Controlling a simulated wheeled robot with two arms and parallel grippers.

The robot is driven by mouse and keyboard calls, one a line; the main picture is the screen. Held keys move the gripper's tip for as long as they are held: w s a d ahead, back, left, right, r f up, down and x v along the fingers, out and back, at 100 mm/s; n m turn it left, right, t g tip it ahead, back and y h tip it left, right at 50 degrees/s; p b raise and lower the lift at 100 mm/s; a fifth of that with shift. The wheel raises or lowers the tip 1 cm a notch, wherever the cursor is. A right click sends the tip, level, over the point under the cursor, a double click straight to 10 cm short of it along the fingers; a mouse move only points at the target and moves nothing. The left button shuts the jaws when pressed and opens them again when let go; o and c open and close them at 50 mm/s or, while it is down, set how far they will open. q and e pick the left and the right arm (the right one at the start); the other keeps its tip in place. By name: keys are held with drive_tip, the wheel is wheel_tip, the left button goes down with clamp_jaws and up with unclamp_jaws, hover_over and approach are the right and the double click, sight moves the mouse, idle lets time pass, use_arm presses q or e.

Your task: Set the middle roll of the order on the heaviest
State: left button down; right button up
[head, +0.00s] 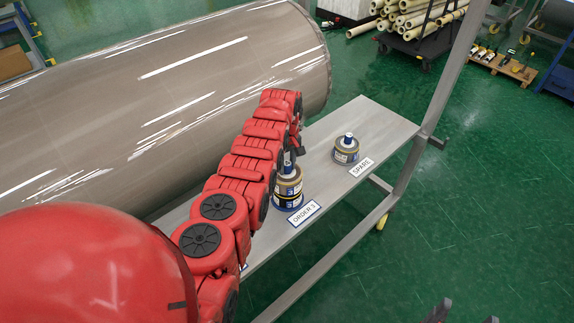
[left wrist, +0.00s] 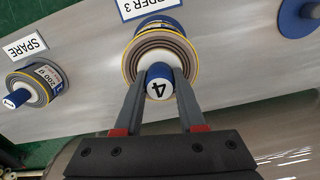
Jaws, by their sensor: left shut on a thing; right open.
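A wrapped roll stack (head: 289,192) stands on a blue base by the ORDER 3 sign; it looks like more than one roll high. In the left wrist view its top roll (left wrist: 140,55) has brown rings, a yellow edge and a blue-sided knob (left wrist: 159,75) with a white top marked 4. My left gripper (left wrist: 162,84) is shut on that knob, from above in the head view. Whether the top roll touches what is below is unclear. My right gripper (head: 466,316) is open and empty at the bottom edge, only its fingertips showing.
A smaller roll (head: 345,150) with a knob marked 1 sits by the SPARE sign (head: 362,167). A blue disc (left wrist: 298,22) lies on the grey bench (head: 375,120) in the left wrist view. A huge wrapped roll (head: 150,100) lies behind. My left arm hides the bench's left part.

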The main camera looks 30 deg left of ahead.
use_arm(q)
drive_tip(key=shift+c, duration=2.1)
unclamp_jaws()
drive_tip(key=shift+w+r+b, duration=0.1)
drive_tip(key=shift+r+b, duration=0.25)
drive_tip(key=shift+r, duration=0.55)
wheel_tip(320, 180, up, 6)
drive_tip(key=shift+f+b, duration=0.25)
drive_tip(key=shift+b, duration=1)
wheel_tip(320, 180, up, 10)
drive_tip(key=p, duration=0.1)
